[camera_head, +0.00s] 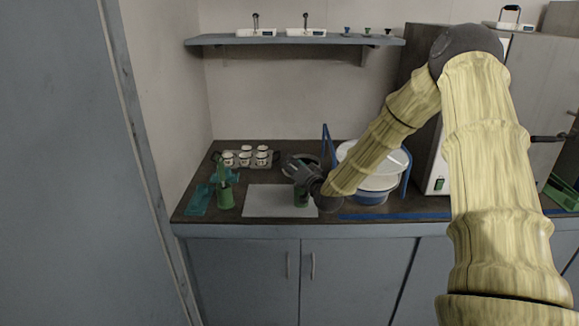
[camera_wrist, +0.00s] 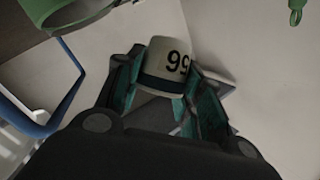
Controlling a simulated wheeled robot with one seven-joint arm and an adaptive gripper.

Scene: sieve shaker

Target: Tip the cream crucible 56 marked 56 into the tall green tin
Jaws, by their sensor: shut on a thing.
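The cream crucible (camera_wrist: 166,60) has a dark band and a black two-digit mark that shows upside down in the wrist view. My gripper (camera_wrist: 160,92) is shut on it, with teal finger pads on both sides. A green rim (camera_wrist: 66,22) also shows at the top left of the wrist view, apart from the crucible.
Another green container (camera_head: 225,198) stands left of the pale mat (camera_head: 262,204), beside a teal item (camera_head: 199,201). A rack with several white cups (camera_head: 245,159) is behind. A white round pan (camera_head: 372,166) with a blue frame (camera_head: 326,143) stands close on the right. A shelf (camera_head: 290,40) hangs above.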

